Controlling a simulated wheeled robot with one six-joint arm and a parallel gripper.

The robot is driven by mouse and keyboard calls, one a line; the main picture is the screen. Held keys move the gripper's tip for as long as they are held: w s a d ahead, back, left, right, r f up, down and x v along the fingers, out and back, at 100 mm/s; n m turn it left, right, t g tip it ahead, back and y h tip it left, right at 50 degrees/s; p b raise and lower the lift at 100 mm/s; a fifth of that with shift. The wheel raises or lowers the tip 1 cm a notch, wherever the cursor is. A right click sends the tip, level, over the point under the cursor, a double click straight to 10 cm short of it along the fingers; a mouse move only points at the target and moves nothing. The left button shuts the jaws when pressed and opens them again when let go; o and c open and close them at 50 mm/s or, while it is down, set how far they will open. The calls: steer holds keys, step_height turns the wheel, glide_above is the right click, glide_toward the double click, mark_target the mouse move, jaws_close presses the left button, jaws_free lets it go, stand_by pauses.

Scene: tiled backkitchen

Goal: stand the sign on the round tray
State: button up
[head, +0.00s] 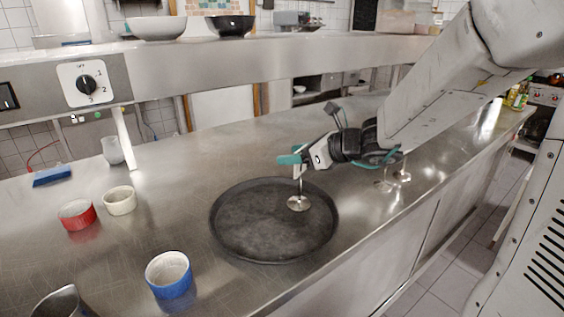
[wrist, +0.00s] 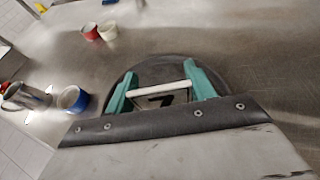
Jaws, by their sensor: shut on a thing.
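The sign has a round metal base (head: 298,203) on a thin upright stem, and its upper part is mostly hidden by my gripper in the head view. In the wrist view the sign (wrist: 165,99) shows a dark figure like a 7 below a white bar. My gripper (head: 293,158) is shut on the sign near its top; its teal fingers also show in the wrist view (wrist: 161,90). The round tray (head: 240,240) is dark and lies flat on the steel counter. The base appears over the tray's right part; I cannot tell whether it touches.
A blue ramekin (head: 168,278), a red ramekin (head: 76,215) and a cream ramekin (head: 120,201) stand left of the tray. A metal jug (head: 62,303) is at the near left. Shiny stemmed items (head: 402,176) stand right of my gripper. A steel shelf (head: 250,58) runs above the counter.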

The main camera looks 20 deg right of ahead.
steer(key=w+f, duration=0.4)
steer(key=w, duration=0.4)
steer(key=shift+f, duration=0.2)
steer(key=shift+f, duration=0.15)
steer(key=o, duration=1.4)
steer(key=shift+c, duration=0.2)
